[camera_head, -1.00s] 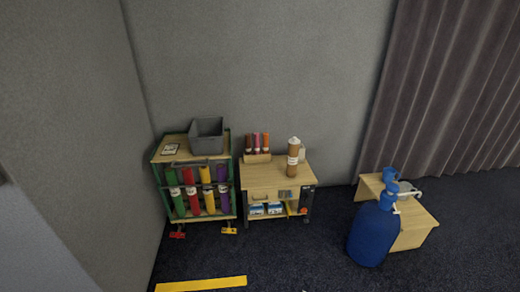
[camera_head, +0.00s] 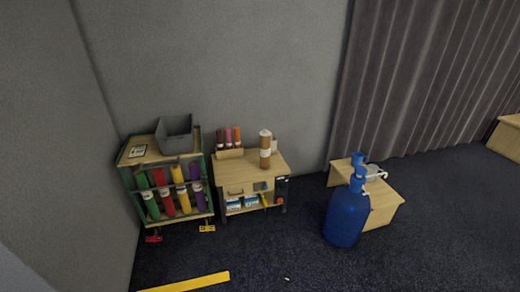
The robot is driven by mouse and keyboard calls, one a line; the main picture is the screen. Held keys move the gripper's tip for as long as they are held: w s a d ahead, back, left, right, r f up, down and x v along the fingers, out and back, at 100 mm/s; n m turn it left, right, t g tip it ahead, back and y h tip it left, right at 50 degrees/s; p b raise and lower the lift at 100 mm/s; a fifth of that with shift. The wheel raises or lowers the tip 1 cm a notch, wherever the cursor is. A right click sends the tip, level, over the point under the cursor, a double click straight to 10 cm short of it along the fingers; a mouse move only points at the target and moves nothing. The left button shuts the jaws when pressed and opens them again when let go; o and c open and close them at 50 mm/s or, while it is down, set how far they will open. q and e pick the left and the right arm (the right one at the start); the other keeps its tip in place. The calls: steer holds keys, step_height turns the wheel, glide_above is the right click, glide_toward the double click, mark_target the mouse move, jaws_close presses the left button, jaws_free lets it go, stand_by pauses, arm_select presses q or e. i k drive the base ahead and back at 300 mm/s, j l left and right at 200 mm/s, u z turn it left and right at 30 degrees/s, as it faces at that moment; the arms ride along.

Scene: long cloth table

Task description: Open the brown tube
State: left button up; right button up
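The brown tube (camera_head: 265,151) stands upright on top of a small wooden cabinet (camera_head: 248,172) near the back wall. It has a pale band and a whitish top end, which looks like a cap. Neither of my grippers shows in the head view, so nothing of mine is near the tube.
Left of the cabinet is a green-framed cart (camera_head: 165,185) with coloured tubes and a grey bin (camera_head: 174,134). A tube holder (camera_head: 229,153) shares the cabinet top. A blue bottle (camera_head: 346,217) stands by a low wooden table (camera_head: 387,207). Dark carpet in front is mostly clear.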

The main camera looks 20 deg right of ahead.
mark_target(264, 142)
steer(key=i+l, duration=0.55)
steer(key=i, duration=0.2)
steer(key=i+l, duration=0.6)
steer(key=i, duration=0.15)
